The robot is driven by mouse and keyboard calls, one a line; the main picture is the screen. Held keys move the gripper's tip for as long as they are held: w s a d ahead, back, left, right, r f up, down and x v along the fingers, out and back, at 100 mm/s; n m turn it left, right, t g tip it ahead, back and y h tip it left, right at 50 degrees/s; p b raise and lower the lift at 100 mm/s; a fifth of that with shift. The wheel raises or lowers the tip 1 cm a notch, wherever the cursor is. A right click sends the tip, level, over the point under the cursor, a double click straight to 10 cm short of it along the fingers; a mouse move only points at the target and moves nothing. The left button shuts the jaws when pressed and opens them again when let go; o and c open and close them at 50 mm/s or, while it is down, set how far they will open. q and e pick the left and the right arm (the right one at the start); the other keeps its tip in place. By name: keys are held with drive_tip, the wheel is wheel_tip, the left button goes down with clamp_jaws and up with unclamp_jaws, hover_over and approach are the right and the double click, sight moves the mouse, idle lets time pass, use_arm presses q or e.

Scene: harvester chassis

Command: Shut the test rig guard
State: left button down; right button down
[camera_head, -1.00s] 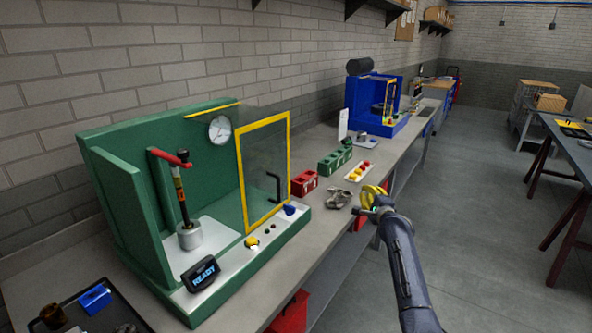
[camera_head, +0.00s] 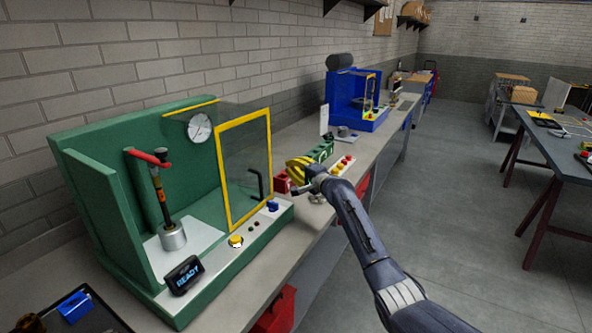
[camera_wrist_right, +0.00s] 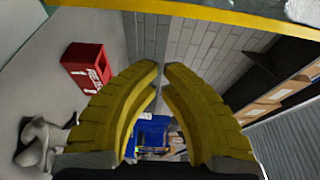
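The green test rig (camera_head: 90,215) stands on the bench at the left of the head view. Its guard is a clear panel in a yellow frame (camera_head: 222,180) with a black handle (camera_head: 257,186). The panel stands at the rig's right part, and the left part with the red lever (camera_head: 150,157) is uncovered. My right gripper (camera_head: 292,168) is just right of the handle in the picture, apart from it, with no object in it. In the wrist view its yellow fingertips (camera_wrist_right: 161,66) nearly meet. A yellow bar (camera_wrist_right: 190,12), apparently the guard frame, crosses the top there. My left gripper is out of view.
A blue rig (camera_head: 345,103) stands farther along the bench. A black tray (camera_head: 105,322) lies at the front left.

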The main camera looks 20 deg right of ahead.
drive_tip(key=shift+w+a, duration=0.45)
drive_tip(key=shift+a, duration=0.4)
drive_tip(key=shift+w+a, duration=0.4)
drive_tip(key=shift+a, duration=0.5)
drive_tip(key=shift+w+a, duration=0.45)
drive_tip(key=shift+a, duration=0.4)
drive_tip(key=shift+s, duration=0.1)
